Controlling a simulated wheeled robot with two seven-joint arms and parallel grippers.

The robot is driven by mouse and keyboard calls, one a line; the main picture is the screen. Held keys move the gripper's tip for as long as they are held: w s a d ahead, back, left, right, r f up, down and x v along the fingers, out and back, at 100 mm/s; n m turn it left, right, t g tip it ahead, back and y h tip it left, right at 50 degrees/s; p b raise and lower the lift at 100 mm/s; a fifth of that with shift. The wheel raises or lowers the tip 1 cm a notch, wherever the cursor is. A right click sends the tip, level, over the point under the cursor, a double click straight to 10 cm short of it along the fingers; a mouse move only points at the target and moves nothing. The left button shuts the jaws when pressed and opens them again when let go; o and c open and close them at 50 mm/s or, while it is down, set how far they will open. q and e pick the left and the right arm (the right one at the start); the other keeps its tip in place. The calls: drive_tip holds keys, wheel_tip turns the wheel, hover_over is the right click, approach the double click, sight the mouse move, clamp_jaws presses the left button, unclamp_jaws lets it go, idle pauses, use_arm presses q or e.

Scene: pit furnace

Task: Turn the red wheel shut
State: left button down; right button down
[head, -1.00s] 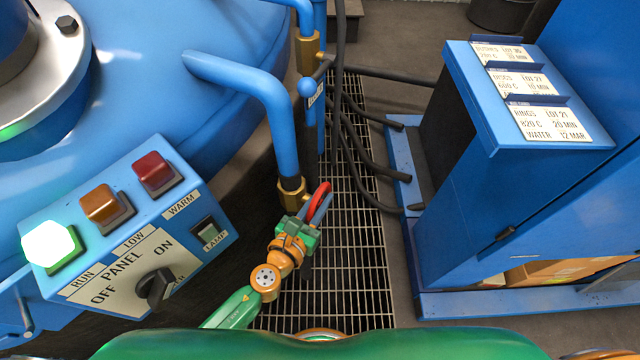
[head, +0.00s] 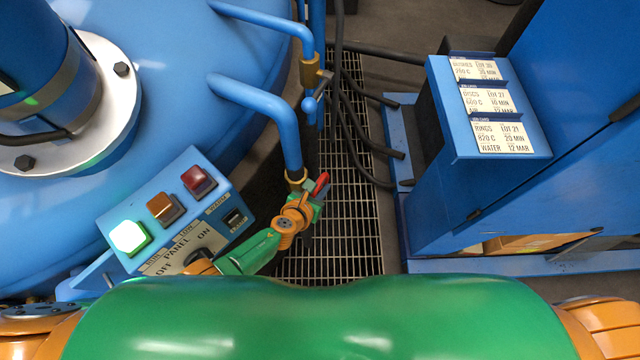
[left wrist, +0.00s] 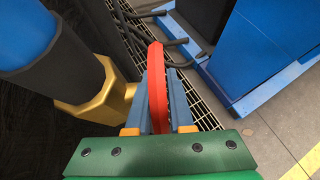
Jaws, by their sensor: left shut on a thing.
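The red wheel (head: 321,184) sits beside a brass valve fitting (head: 296,180) at the foot of a blue bent pipe. In the head view only a small part of the wheel shows past my gripper. My left gripper (head: 313,194) is at the wheel. In the left wrist view the wheel (left wrist: 157,88) is seen nearly edge-on, between the two blue fingers of my left gripper (left wrist: 160,103), which is shut on its rim. The brass fitting (left wrist: 98,98) is just left of the fingers. My right gripper is not in view.
The blue furnace vessel (head: 180,95) fills the left. Black hoses (head: 352,135) cross the floor grating (head: 345,240). A blue cabinet (head: 440,215) with label cards stands right.

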use_arm(q)
drive_tip(key=c, duration=0.8)
unclamp_jaws()
drive_tip(key=p+v, duration=0.5)
drive_tip(key=v, duration=0.2)
drive_tip(key=shift+w+r, duration=0.1)
